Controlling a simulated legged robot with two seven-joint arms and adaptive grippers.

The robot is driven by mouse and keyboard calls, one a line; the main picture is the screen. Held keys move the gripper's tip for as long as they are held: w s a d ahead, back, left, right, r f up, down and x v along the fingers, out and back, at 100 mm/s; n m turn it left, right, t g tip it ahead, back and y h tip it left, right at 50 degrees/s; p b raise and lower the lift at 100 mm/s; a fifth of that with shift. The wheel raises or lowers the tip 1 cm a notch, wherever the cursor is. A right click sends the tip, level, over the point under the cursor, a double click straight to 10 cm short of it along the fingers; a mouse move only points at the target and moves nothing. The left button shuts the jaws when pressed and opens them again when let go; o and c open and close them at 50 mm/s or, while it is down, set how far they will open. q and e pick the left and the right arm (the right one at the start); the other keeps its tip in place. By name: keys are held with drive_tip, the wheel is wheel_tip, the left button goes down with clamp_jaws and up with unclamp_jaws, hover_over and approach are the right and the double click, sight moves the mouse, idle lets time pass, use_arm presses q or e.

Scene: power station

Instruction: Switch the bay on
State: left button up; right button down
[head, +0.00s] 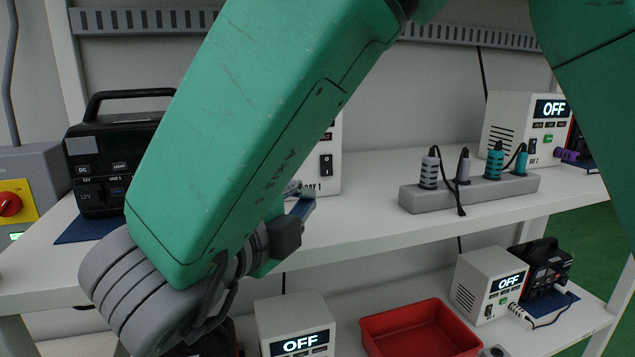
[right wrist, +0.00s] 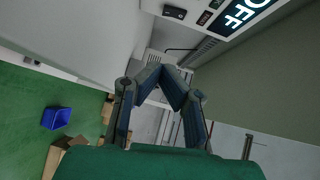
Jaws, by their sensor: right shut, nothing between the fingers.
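A white unit labelled BAY 1 (head: 331,183) stands on the upper shelf, mostly hidden behind my green right arm. Its black rocker switch (head: 326,165) shows at its right side. My right gripper (head: 302,198) is shut and empty, beside the unit's lower front and a little below and left of the switch. I cannot tell whether it touches. In the right wrist view the gripper (right wrist: 160,72) shows with its fingertips together. Above it there, a white unit has a dark switch (right wrist: 175,12) and a display (right wrist: 243,14) reading OFF. My left gripper is not in view.
Another white unit (head: 497,130) reading OFF stands at the upper right, behind a grey power strip (head: 405,198) with several plugs. A black power station (head: 88,170) sits left. Below are two more units (head: 290,318) (head: 480,285) reading OFF and a red bin (head: 420,325).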

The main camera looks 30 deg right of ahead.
sight(331, 175)
drive_tip(key=p+x, duration=0.2)
drive_tip(key=x, duration=0.7)
drive_tip(key=shift+w+d, duration=0.15)
drive_tip(key=shift+d, duration=0.05)
drive_tip(key=w, duration=0.1)
drive_tip(key=w+d+p, duration=0.1)
drive_tip(key=w, duration=0.1)
drive_tip(key=shift+w+d+f, duration=0.1)
drive_tip(key=shift+w+f, duration=0.05)
drive_tip(key=shift+f, duration=0.1)
drive_tip(key=shift+w, duration=0.4)
drive_tip(key=shift+w+f+b, duration=0.1)
drive_tip(key=shift+f+b, duration=0.1)
drive_tip(key=shift+b, duration=0.15)
drive_tip(key=shift+r, duration=0.1)
